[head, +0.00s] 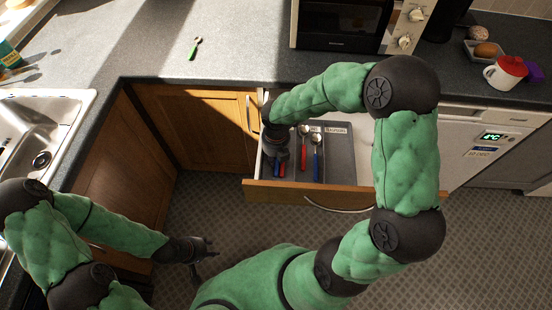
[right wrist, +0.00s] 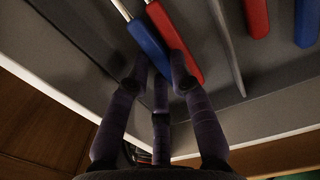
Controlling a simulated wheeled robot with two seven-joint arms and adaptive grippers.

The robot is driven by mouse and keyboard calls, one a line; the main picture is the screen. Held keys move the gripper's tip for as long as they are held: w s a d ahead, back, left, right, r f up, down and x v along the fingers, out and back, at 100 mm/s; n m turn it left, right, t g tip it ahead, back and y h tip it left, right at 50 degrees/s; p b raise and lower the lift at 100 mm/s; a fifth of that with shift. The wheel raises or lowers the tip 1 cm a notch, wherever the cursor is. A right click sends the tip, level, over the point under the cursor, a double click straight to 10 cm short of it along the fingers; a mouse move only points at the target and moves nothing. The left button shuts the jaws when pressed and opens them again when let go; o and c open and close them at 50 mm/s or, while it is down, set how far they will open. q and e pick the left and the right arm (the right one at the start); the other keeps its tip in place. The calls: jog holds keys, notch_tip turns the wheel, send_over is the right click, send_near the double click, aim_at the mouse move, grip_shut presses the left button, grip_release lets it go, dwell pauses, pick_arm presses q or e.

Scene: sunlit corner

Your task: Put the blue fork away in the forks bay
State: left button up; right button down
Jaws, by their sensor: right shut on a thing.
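The blue fork (right wrist: 148,42) is between the fingers of my right gripper (right wrist: 158,85) in the right wrist view. Its blue handle and part of its metal neck show; its head is out of view. It lies alongside a red-handled utensil (right wrist: 175,42), low in a bay of the open drawer's tray. In the head view my right gripper (head: 277,152) reaches down into the left bay (head: 268,172) and hides most of what is there. My left gripper (head: 205,260) is empty, with fingers apart, over the floor.
The open drawer (head: 330,192) has a divider right of that bay. Beyond it lie a red-handled spoon (head: 303,148) and a blue-handled spoon (head: 316,155). A green-handled utensil (head: 195,47) lies on the counter. A microwave (head: 340,25) and a red-topped mug (head: 505,73) stand at the back right.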

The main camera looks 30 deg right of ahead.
jog(key=c, duration=1.1)
grip_release()
jog(key=shift+s+a+f+g, duration=0.15)
jog(key=shift+s+a+f, duration=0.05)
jog(key=shift+s+f, duration=0.25)
jog(key=shift+s+a+f+g, duration=0.15)
jog(key=shift+s+f, duration=0.15)
jog(key=shift+f, duration=0.2)
jog(key=shift+w+d, duration=0.1)
jog(key=shift+w, duration=0.05)
jog(key=shift+w+r, duration=0.15)
jog(key=shift+r, duration=0.45)
notch_tip(320, 180, up, 13)
jog(key=p, duration=0.5)
jog(key=shift+w+f+p, duration=0.2)
jog(key=shift+p, duration=0.2)
jog(key=shift+r, duration=0.1)
